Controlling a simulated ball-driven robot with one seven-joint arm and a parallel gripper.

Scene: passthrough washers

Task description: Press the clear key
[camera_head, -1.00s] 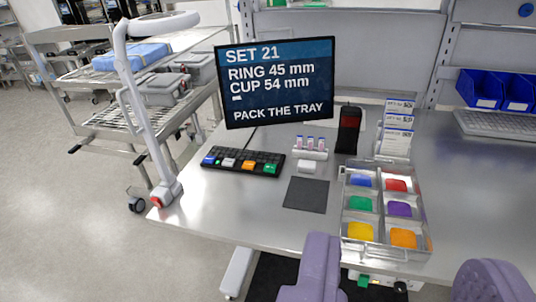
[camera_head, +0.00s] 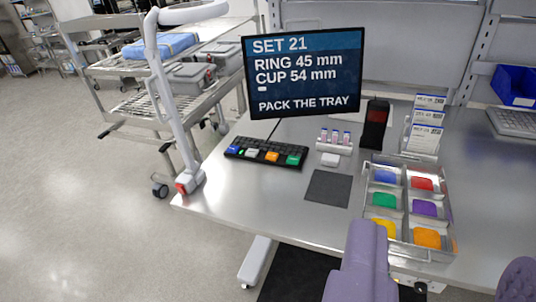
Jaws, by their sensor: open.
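A black keypad (camera_head: 262,163) lies on the steel table in front of the screen, near the table's left side. Its front row has a blue key (camera_head: 232,150), a white key (camera_head: 252,153), an orange key (camera_head: 271,157) and a green key (camera_head: 293,160). Their labels are too small to read, so I cannot tell which is the clear key. The screen (camera_head: 304,72) reads SET 21, RING 45 mm, CUP 54 mm, PACK THE TRAY. My gripper is not in view; nothing touches the keypad.
A partitioned tray (camera_head: 447,207) holds coloured blocks at the right. A dark mat (camera_head: 328,188), vial rack (camera_head: 334,147) and black-and-red device (camera_head: 376,125) stand nearby. A white post (camera_head: 165,100) rises at the left corner.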

